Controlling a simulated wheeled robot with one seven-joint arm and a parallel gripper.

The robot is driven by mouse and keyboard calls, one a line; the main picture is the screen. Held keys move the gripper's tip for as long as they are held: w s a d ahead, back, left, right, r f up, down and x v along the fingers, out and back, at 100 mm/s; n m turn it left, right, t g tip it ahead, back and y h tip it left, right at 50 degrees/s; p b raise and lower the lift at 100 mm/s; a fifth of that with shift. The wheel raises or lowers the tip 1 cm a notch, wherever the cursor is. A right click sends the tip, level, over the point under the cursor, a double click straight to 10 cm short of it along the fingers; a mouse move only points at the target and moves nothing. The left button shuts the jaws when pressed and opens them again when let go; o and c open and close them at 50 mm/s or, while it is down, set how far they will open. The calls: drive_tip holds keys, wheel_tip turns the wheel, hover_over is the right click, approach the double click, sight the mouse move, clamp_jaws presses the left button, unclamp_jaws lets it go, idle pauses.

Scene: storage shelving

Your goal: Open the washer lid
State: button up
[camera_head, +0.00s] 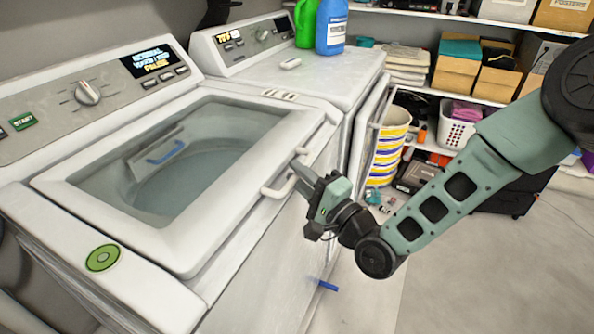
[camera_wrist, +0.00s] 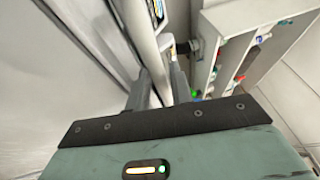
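The washer (camera_head: 60,215) stands at the left with its lid (camera_head: 215,232) down flat. The lid has a white frame and a dark glass window. A white bar handle (camera_head: 272,191) sticks out from the lid's front edge. My gripper (camera_head: 303,174) is at this handle, coming from the right, and its fingers hide part of the bar. In the wrist view the fingers of my gripper (camera_wrist: 158,90) lie on either side of a white bar, which looks like the handle (camera_wrist: 142,40). Whether they press on it cannot be told.
A second white machine (camera_head: 310,85) stands beyond the washer, with a green bottle (camera_head: 306,22) and a blue bottle (camera_head: 331,26) on top. Its front door (camera_head: 372,120) appears swung open near my arm. Shelves with boxes (camera_head: 460,62) stand behind. The floor (camera_head: 470,270) at right is clear.

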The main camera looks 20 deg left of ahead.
drive_tip(key=shift+w+a+r, duration=0.1)
drive_tip(key=shift+w+a, duration=0.1)
drive_tip(key=shift+a, duration=0.2)
clamp_jaws()
